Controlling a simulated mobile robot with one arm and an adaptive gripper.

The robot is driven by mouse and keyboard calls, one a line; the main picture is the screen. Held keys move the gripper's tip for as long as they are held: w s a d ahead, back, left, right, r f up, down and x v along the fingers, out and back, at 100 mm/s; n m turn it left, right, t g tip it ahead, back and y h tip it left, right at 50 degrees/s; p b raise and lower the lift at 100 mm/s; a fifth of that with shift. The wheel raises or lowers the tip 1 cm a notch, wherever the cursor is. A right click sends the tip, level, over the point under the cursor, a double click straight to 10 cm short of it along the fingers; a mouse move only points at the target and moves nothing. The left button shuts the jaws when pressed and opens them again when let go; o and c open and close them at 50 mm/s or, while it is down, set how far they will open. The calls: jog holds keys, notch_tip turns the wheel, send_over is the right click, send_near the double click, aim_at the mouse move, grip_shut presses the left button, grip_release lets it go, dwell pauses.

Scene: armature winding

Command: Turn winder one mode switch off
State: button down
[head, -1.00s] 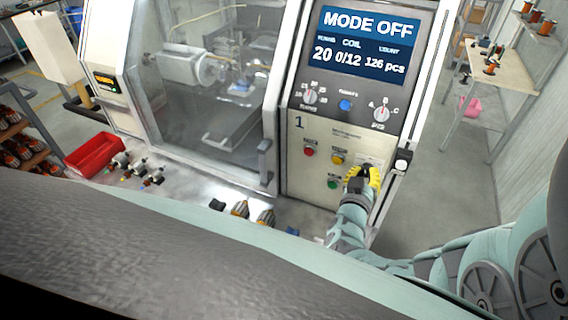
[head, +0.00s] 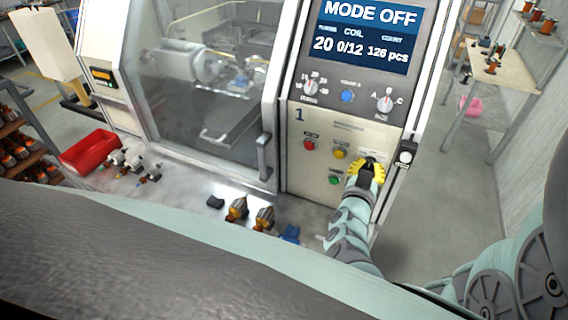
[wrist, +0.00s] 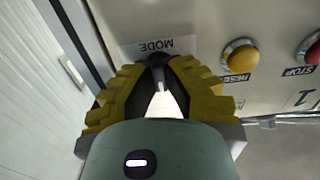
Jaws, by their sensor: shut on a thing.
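The winder one panel (head: 312,165) carries the number 1, and its screen (head: 367,30) reads "MODE OFF". The mode switch (wrist: 157,61) is a dark knob below the upside-down "MODE" label in the wrist view. My gripper (head: 371,165) is at the panel's right side in the head view, its yellow fingers closed around the knob. In the wrist view the fingertips of my gripper (wrist: 157,68) sit on both sides of the knob. The fingers hide most of the switch in the head view.
Close left of my gripper are a yellow reset button (head: 340,153), a red stop button (head: 310,144) and a green button (head: 334,180). A blue button (head: 347,96) and two dials sit above. Motor parts (head: 264,217) lie on the bench below.

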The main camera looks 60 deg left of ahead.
jog(key=shift+f, duration=0.15)
jog(key=c, duration=1)
grip_release()
jog(key=v, duration=1.2)
